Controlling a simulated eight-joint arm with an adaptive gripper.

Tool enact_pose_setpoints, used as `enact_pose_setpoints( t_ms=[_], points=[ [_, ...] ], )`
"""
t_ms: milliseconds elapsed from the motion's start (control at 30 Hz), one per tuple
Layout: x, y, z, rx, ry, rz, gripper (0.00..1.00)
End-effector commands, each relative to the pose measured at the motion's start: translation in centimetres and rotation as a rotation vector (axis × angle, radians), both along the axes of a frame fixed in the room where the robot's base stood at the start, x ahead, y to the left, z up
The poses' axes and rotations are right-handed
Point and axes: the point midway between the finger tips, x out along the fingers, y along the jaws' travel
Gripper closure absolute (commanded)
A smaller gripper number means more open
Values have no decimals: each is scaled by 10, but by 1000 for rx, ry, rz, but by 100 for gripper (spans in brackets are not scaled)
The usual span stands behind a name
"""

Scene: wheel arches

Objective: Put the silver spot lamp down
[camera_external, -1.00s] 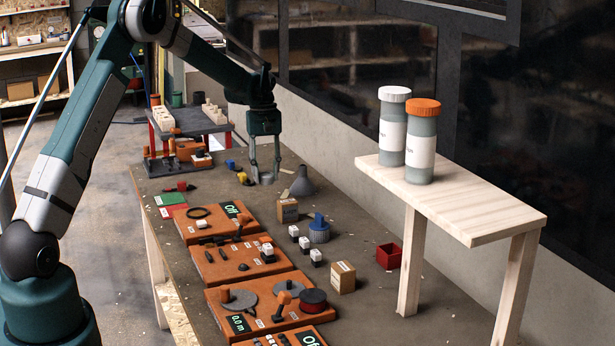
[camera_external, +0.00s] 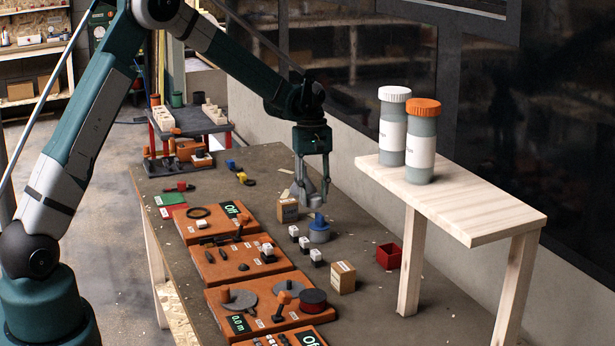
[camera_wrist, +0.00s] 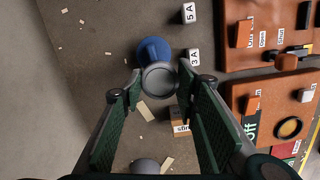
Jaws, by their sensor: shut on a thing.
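The silver spot lamp (camera_wrist: 159,78) is a small round silver piece with a flat disc face. My gripper (camera_wrist: 160,88) is shut on it, with a finger at each side. In the external view the lamp (camera_external: 316,201) shows small at the fingertips of my gripper (camera_external: 313,195). In the wrist view the lamp partly covers that blue piece (camera_wrist: 152,47). I cannot tell the exact gap between them.
A grey funnel (camera_external: 306,187) and a cardboard box (camera_external: 287,211) stand by my gripper. White labelled cubes (camera_external: 305,244), another box (camera_external: 342,277) and a red bin (camera_external: 388,256) lie nearer. Orange panels (camera_external: 238,262) line the left. A raised wooden shelf (camera_external: 480,213) holds two bottles.

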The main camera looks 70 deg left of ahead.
Motion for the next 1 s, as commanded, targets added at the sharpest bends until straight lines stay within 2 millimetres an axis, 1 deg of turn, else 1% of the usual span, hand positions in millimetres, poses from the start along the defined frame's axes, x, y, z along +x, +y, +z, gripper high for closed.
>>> enact_pose_setpoints(
  t_ms=[33, 200, 300, 400, 500, 600, 700, 1000],
  points=[
    [2, -18, 1, 0, -1, -5, 81],
    [6, -69, 0, 0, 0, -3, 81],
    [7, -96, 1, 0, 0, -2, 81],
    [8, -117, 0, -1, 0, -2, 81],
    [7, -132, 0, -1, 0, -1, 81],
    [7, -142, 0, -1, 0, 0, 81],
    [6, -145, 0, -1, 0, 1, 81],
    [6, -146, 0, -2, 1, 1, 81]
  ],
)
